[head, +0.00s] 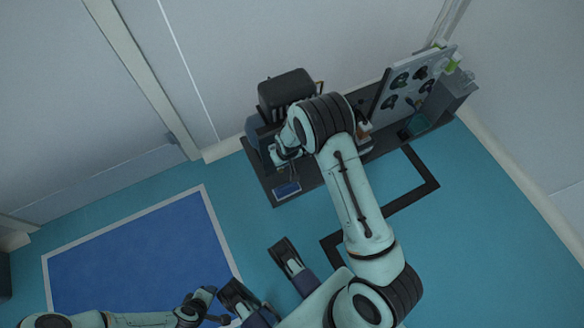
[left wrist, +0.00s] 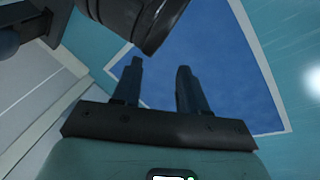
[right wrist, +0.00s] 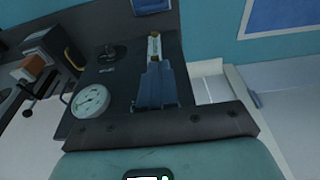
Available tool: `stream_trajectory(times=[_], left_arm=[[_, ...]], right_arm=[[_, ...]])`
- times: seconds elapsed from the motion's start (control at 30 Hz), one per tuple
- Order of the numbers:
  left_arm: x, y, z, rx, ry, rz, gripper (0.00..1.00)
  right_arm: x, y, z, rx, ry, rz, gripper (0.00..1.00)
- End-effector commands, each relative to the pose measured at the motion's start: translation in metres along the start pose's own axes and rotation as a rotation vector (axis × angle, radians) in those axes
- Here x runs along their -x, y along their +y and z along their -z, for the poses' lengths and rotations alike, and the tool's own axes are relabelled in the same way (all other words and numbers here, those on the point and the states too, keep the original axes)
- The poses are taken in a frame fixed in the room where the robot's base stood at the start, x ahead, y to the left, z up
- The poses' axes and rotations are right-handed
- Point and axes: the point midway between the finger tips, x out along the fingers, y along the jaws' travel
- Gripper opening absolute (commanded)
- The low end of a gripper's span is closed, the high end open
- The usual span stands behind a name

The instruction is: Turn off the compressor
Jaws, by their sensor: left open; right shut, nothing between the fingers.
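The compressor (head: 286,90) stands against the back wall on a dark base, showing a black ribbed top. My right arm reaches over it and hides much of its front in the head view. In the right wrist view its dark panel (right wrist: 112,78) carries a round white gauge (right wrist: 91,101) and a black knob (right wrist: 110,52). My right gripper (right wrist: 154,66) is shut and empty over this panel, its tips at a small white and brass part (right wrist: 154,46); contact is unclear. My left gripper (left wrist: 158,72) is open and empty, above the blue floor area.
The dark base (head: 400,146) extends right, with a grey board (head: 410,85) bearing several dark round parts. A small blue-screened box (head: 287,189) sits at its front left corner.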

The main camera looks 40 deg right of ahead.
Motion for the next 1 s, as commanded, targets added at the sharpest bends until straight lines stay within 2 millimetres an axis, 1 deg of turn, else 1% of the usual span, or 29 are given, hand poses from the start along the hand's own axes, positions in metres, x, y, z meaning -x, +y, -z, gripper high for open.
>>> stream_trajectory(times=[0.03, 0.1, 0.2, 0.3, 0.47, 1.0], left_arm=[[0.006, 0.002, -0.005, -0.002, -0.015, -0.002, 0.43], [0.011, 0.004, -0.011, -0.003, -0.035, -0.002, 0.43], [0.015, 0.005, -0.019, -0.004, -0.056, -0.003, 0.43], [0.018, 0.006, -0.023, -0.005, -0.068, -0.004, 0.43], [0.018, 0.006, -0.025, -0.006, -0.076, -0.004, 0.43], [0.018, 0.006, -0.025, -0.005, -0.076, -0.004, 0.43]], right_arm=[[0.01, -0.001, -0.008, 0.001, 0.0, 0.002, 0.0], [0.017, -0.001, -0.018, 0.0, 0.0, 0.001, 0.0], [0.025, -0.001, -0.029, 0.001, 0.0, 0.001, 0.0], [0.029, -0.001, -0.036, 0.001, 0.001, 0.001, 0.0], [0.031, 0.0, -0.04, 0.0, 0.001, 0.0, 0.0], [0.03, -0.001, -0.041, 0.0, 0.0, 0.001, 0.0]])
